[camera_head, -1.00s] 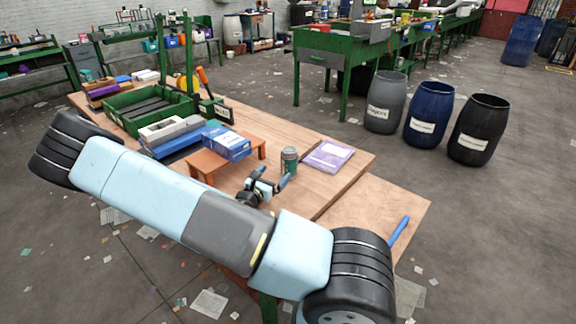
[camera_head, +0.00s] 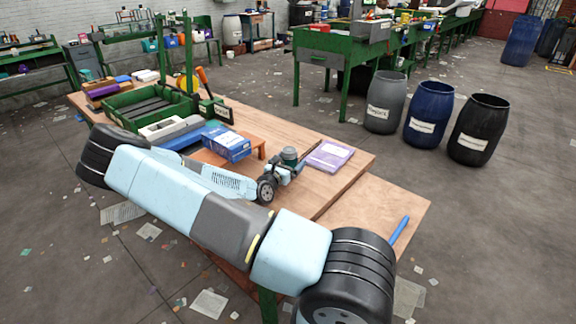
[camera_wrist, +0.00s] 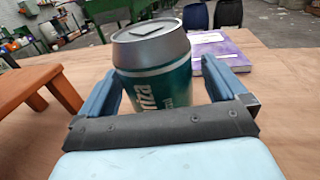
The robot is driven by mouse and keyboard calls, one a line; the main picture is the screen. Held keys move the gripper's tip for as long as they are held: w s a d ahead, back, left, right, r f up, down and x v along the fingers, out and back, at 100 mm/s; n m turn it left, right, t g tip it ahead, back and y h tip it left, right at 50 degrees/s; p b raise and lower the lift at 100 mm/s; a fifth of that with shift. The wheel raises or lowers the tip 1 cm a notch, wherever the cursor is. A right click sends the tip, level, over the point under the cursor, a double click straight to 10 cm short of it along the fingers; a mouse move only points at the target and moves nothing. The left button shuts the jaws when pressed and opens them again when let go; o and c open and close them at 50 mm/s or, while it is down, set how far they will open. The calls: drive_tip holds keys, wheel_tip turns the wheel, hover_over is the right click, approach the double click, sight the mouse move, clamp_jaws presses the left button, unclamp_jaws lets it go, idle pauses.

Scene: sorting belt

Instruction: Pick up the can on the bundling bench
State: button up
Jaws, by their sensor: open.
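A green can with a grey top (camera_head: 290,154) stands on the wooden bundling bench (camera_head: 340,196), to the left of a purple book. In the wrist view the can (camera_wrist: 154,72) is large and close, with white lettering on its side. My gripper (camera_head: 288,163) is at the can in the head view. In the wrist view its two blue fingers (camera_wrist: 158,88) are open, one on each side of the can. I cannot tell whether either finger touches it. The can's lower part is hidden behind the gripper's dark crosspiece.
A purple book (camera_head: 330,156) lies close right of the can. A small orange stand (camera_head: 258,149) with a blue box (camera_head: 227,144) is to the left. A green crate (camera_head: 125,119) is further back. A blue object (camera_head: 399,230) lies near the bench's right edge.

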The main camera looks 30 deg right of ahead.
drive_tip(key=shift+d, duration=0.1)
drive_tip(key=shift+c, duration=0.4)
drive_tip(key=c, duration=1)
drive_tip(key=shift+o, duration=0.2)
drive_tip(key=shift+r, duration=0.1)
